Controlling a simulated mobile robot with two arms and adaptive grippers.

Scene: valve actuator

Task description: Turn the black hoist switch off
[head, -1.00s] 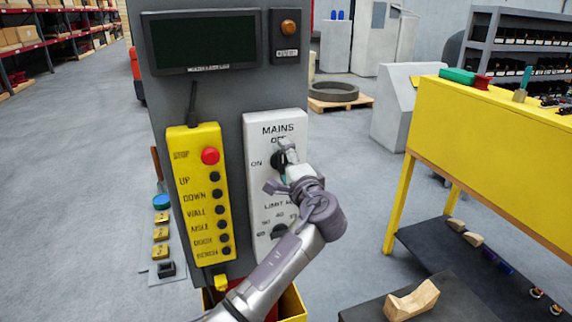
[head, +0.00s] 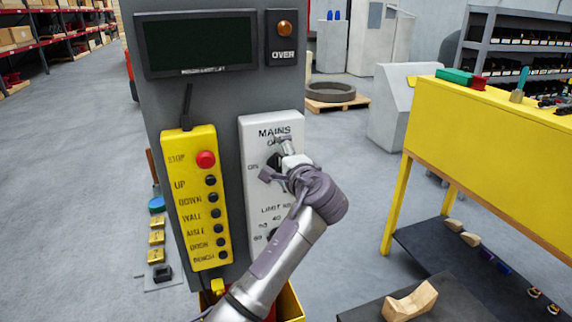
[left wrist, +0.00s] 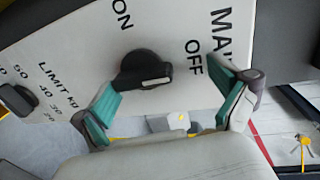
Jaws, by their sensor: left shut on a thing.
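The black hoist switch (head: 274,161) is a round knob with a raised bar on the white MAINS panel (head: 254,134). In the left wrist view the knob (left wrist: 142,68) has ON above it and OFF to its right; the pale-marked end of its bar points toward the OFF side. My left gripper (head: 276,158) is at the knob, one finger on the OFF side and one toward the LIMIT dial. It is shut on the switch, though its green-padded fingers (left wrist: 168,92) look well apart and their contact is not clear. My right gripper is not in view.
A yellow pendant with a red stop button (head: 205,159) and several black buttons hangs left of the panel. A black LIMIT dial (left wrist: 17,99) sits below the switch. A yellow bench (head: 470,140) stands at right.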

